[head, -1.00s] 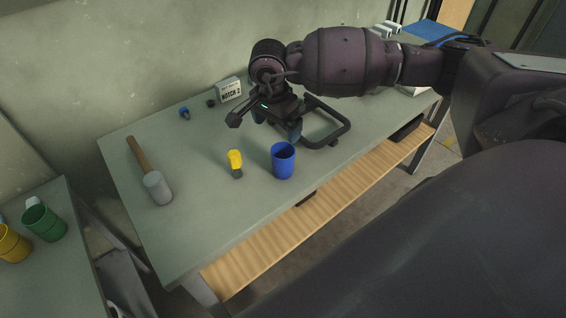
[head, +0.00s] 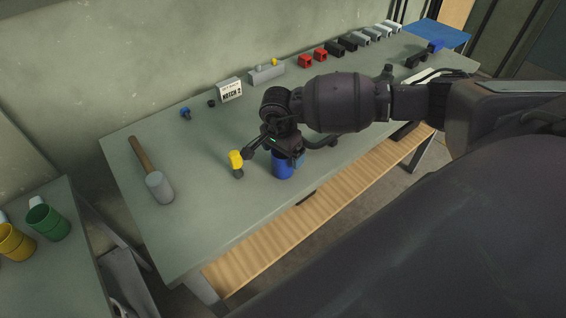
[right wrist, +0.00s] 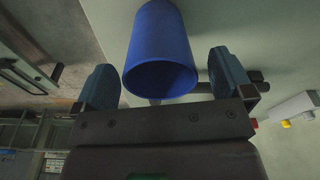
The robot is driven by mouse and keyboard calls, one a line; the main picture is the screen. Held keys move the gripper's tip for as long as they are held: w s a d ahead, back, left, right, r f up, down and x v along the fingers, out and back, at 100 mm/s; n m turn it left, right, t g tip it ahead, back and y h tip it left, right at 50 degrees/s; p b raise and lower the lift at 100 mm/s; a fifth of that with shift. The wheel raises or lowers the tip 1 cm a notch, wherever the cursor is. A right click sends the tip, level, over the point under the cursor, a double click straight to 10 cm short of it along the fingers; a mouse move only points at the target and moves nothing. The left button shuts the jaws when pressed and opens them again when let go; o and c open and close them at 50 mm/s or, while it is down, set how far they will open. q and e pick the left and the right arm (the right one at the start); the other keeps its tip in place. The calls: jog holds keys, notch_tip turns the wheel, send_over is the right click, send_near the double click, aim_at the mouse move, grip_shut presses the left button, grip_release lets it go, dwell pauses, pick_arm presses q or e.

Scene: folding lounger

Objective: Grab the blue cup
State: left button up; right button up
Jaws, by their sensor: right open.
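The blue cup (head: 283,169) stands on the grey-green table (head: 215,213) in the head view, its upper part hidden behind my right gripper. My right gripper (head: 272,160) is over the cup and open. In the right wrist view the blue cup (right wrist: 161,55) shows its open rim between the two fingers of my right gripper (right wrist: 165,85). There is a visible gap to the finger on each side. My left gripper is in neither view.
A yellow-and-black object (head: 236,162) lies just left of the cup, close to my right gripper. A mallet (head: 158,186) lies further left. A "NOTCH 2" sign (head: 230,90) and several small blocks line the back. A side table holds a green cup (head: 47,223) and a yellow cup (head: 15,243).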

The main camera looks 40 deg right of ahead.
jog(key=shift+c, duration=0.3)
jog(key=c, duration=1.2)
jog(key=shift+o, duration=0.2)
